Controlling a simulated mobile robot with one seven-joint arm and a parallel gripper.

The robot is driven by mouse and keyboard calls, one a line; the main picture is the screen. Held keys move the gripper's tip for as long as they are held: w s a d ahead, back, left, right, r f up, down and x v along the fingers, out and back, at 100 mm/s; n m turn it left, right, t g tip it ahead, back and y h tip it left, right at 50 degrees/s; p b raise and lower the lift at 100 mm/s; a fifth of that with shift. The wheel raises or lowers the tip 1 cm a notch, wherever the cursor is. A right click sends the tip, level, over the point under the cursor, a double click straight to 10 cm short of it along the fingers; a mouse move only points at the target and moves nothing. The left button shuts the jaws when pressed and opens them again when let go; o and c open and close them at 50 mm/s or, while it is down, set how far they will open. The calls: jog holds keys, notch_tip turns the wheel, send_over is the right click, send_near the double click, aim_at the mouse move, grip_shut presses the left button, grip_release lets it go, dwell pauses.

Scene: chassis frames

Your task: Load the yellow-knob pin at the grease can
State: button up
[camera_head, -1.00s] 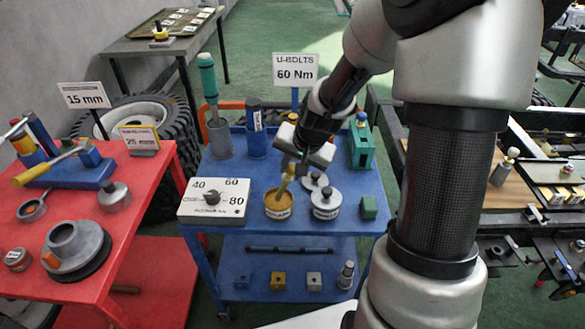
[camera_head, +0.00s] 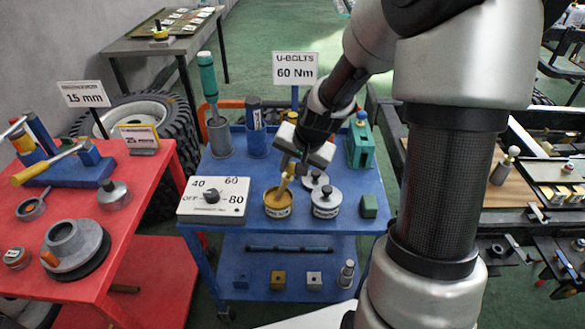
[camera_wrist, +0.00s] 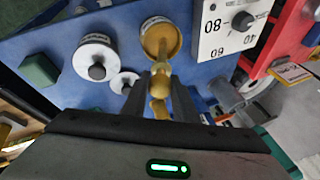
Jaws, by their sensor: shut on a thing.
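My gripper (camera_head: 291,168) is shut on the yellow-knob pin (camera_head: 286,181), which hangs tilted over the grease can (camera_head: 277,209). The can is a short open yellow tin with a label, on the blue cart. In the wrist view, the pin (camera_wrist: 162,78) sits between my two fingers, its far end coated yellow-brown and over or inside the mouth of the can (camera_wrist: 152,30). I cannot tell whether the tip touches the grease. The knob is partly hidden by my fingers.
The blue cart (camera_head: 250,178) also carries a dial box (camera_head: 232,211) left of the can, a white-labelled round tin (camera_head: 326,207) close on its right, a green block (camera_head: 368,206) and a teal holder (camera_head: 360,147). A red table (camera_head: 140,190) stands left.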

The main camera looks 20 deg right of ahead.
dwell(0.6)
jog(key=shift+r+p, duration=2.45)
jog(key=shift+r, duration=1)
